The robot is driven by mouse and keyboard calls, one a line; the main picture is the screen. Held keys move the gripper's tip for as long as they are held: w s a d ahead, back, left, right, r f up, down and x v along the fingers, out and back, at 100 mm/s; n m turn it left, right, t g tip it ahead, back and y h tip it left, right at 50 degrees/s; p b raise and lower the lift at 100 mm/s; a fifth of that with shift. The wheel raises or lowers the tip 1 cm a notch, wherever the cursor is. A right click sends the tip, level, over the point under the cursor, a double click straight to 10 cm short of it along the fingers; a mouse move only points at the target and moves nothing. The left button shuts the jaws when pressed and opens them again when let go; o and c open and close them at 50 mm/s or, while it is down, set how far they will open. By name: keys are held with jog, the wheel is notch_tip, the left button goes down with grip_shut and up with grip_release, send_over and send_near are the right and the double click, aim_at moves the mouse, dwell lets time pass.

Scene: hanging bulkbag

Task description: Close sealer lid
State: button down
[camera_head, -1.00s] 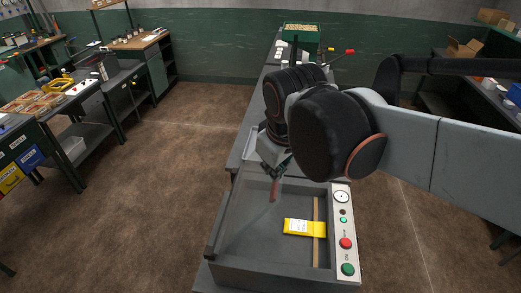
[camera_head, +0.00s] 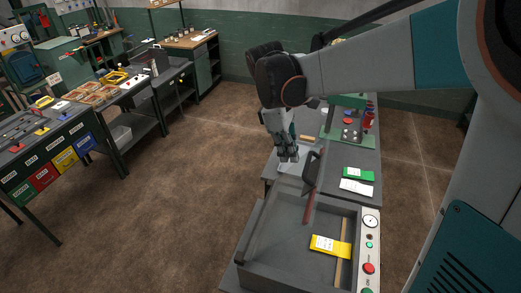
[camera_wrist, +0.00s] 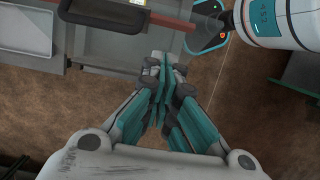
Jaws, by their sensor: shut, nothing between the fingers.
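The sealer (camera_head: 262,277) is a grey open-topped box at the bottom of the head view. A clear lid stands raised over it, with a reddish-brown handle bar (camera_head: 308,203) near its edge. The bar also crosses the top of the wrist view (camera_wrist: 172,21). A yellow packet (camera_head: 329,245) lies inside the sealer. My gripper (camera_head: 289,155) is shut and empty, pointing down just beyond and left of the bar's far end. In the wrist view its closed fingers (camera_wrist: 161,62) show below the bar, with no clear contact. The lid's exact angle is hard to tell.
The sealer's control panel (camera_head: 369,250) runs along its right side. A green packet (camera_head: 358,174) and a white card (camera_head: 356,187) lie on the bench behind. Benches with trays stand at the left. The floor between is clear.

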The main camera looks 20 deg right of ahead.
jog(key=p, duration=0.1)
send_near(308, 199)
jog(key=w+a+f, duration=0.1)
jog(key=w+a, duration=0.1)
jog(key=shift+s+d+f+p, duration=0.75)
jog(key=shift+s+d+f, duration=0.5)
jog(key=shift+d+f, duration=0.25)
jog(key=shift+f, duration=0.1)
